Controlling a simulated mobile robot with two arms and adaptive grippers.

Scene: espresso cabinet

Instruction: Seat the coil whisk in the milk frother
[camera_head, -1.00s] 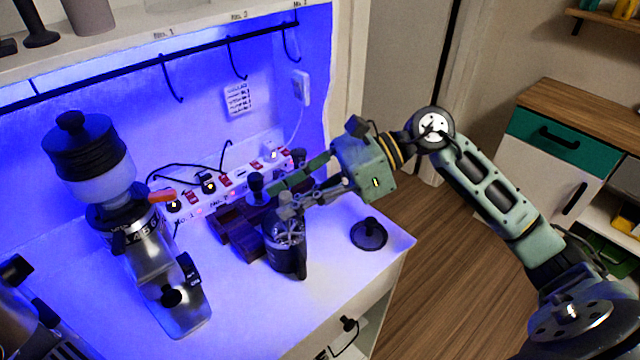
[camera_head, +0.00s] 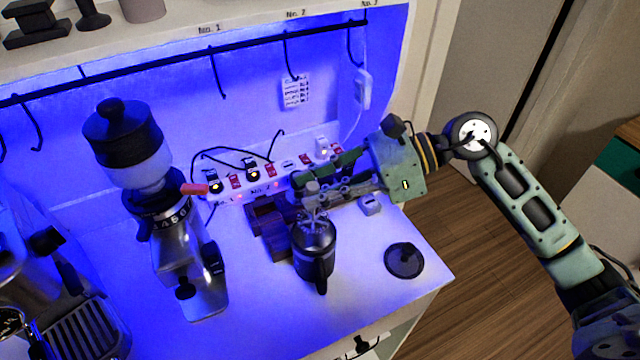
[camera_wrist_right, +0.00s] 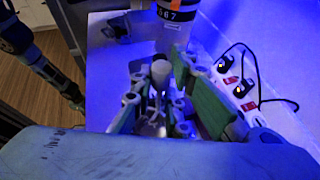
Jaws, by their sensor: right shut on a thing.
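The milk frother (camera_head: 316,264) is a dark jug with a handle, upright on the white counter in the head view. My right gripper (camera_head: 322,188) is above it, reaching in from the right. It is shut on the coil whisk (camera_head: 314,220), a thin metallic piece with a pale knob at its top, which also shows between the fingers in the right wrist view (camera_wrist_right: 160,72). The whisk points down over the frother's open mouth. I cannot tell whether its lower end is inside the jug or touches it. My left gripper is not seen.
A dark round lid (camera_head: 404,261) lies on the counter right of the frother. A coffee grinder (camera_head: 185,260) stands at left. A brown block (camera_head: 272,232) and a power strip (camera_head: 232,192) with cables are behind. Bare counter lies in front of the frother.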

